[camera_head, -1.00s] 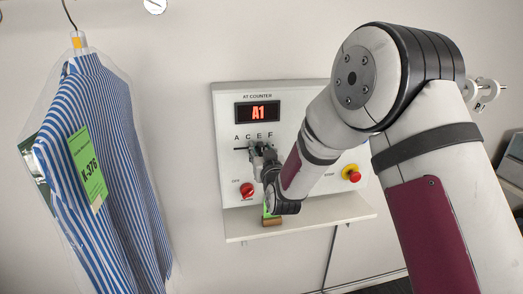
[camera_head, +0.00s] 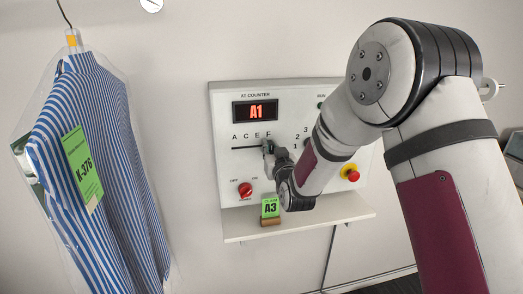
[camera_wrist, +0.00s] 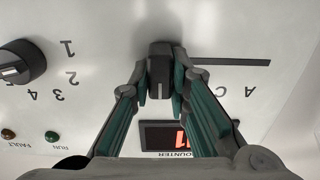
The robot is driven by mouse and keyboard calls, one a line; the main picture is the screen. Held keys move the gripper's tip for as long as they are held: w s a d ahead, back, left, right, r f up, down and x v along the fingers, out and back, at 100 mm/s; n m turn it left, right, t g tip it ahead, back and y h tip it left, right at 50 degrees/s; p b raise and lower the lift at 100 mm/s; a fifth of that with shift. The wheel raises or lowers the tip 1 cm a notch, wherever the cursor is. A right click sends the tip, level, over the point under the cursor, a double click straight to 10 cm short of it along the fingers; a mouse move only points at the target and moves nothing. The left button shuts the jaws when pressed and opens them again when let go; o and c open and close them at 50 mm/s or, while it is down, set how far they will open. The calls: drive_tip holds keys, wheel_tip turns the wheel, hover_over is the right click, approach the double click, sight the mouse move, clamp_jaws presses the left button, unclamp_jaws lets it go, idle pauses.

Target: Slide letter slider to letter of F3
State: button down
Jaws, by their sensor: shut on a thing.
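The letter slider's dark knob (camera_wrist: 160,72) is between my gripper's fingers in the wrist view, which sees the panel upside down. My gripper (camera_head: 268,148) is shut on the knob, at the right end of the slot (camera_head: 244,148), just below the letter F (camera_head: 268,135) in the head view. The bare slot runs left under A and C. In the wrist view my fingers hide E and F. The red display (camera_head: 256,111) reads A1. The control panel (camera_head: 222,165) is white and upright.
A green card reading A3 (camera_head: 270,208) stands in a brown holder on the shelf (camera_head: 240,230) below. A red knob (camera_head: 245,190) is at the panel's lower left, a red stop button (camera_head: 349,172) at right. A number dial (camera_wrist: 20,62) is nearby. A bagged striped shirt (camera_head: 90,170) hangs left.

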drive_tip(key=shift+w+d, duration=0.1)
drive_tip(key=shift+d, duration=0.2)
drive_tip(key=c, duration=1.5)
unclamp_jaws()
drive_tip(key=shift+s, duration=0.3)
drive_tip(key=v, duration=1.1)
drive_tip(key=shift+s+d+r, duration=0.1)
drive_tip(key=shift+s+d, duration=0.05)
drive_tip(key=shift+s, duration=0.05)
